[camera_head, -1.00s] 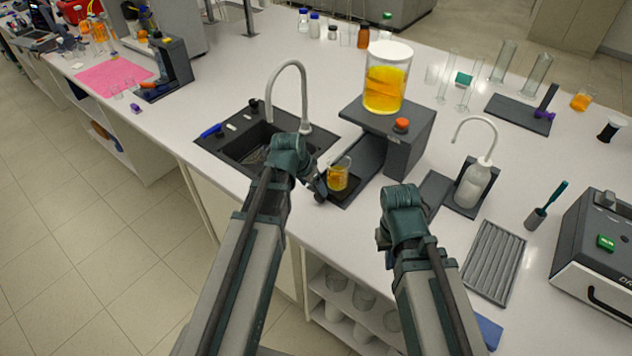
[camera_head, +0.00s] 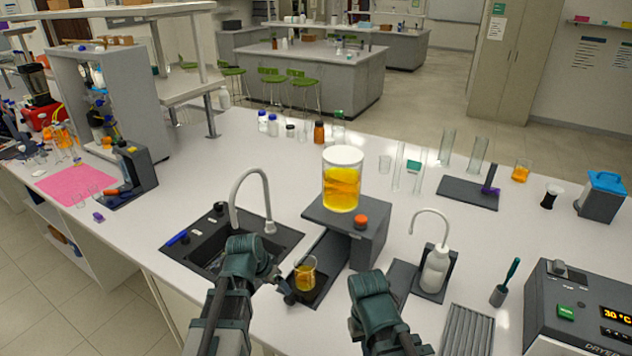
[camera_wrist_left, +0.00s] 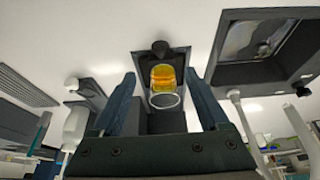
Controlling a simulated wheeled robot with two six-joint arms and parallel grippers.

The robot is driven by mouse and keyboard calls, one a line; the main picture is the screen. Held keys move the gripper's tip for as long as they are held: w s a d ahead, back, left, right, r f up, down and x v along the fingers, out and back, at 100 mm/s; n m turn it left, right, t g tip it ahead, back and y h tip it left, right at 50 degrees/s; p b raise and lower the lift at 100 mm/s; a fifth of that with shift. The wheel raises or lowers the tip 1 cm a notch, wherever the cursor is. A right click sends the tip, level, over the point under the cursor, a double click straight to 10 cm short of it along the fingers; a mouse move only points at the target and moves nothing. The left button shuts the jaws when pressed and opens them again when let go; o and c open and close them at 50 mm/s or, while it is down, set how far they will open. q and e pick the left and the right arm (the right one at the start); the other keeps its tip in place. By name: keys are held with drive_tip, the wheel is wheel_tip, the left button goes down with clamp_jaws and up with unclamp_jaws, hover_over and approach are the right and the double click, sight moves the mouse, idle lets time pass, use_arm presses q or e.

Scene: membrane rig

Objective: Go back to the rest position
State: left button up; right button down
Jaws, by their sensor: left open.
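My left gripper (camera_head: 284,289) is low over the bench, just left of a small glass beaker of orange-yellow liquid (camera_head: 306,274). In the left wrist view its two fingers (camera_wrist_left: 161,76) are spread apart, and the beaker (camera_wrist_left: 163,80) shows in the gap between them, with clear space on both sides. The beaker stands upright on the dark base of a grey stand (camera_head: 340,228). My right arm's wrist shows at the lower middle of the head view; its fingers are hidden.
A large jar of yellow liquid (camera_head: 343,184) stands on the grey stand, beside an orange knob (camera_head: 361,221). A black sink (camera_head: 190,250) with a tall faucet (camera_head: 236,195) lies left. A wash bottle (camera_head: 435,270), a ribbed tray (camera_head: 468,330) and a dryer (camera_head: 580,310) are right.

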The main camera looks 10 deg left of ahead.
use_arm(q)
drive_tip(key=s+d+f+g+y+b, duration=0.3)
drive_tip(key=s+d+f+b, duration=0.3)
drive_tip(key=s+d, duration=0.7)
wheel_tip(320, 180, down, 2)
drive_tip(key=shift+s+d+n+g, duration=0.25)
drive_tip(key=shift+s+g, duration=0.45)
drive_tip(key=shift+s, duration=0.4)
idle(0.6)
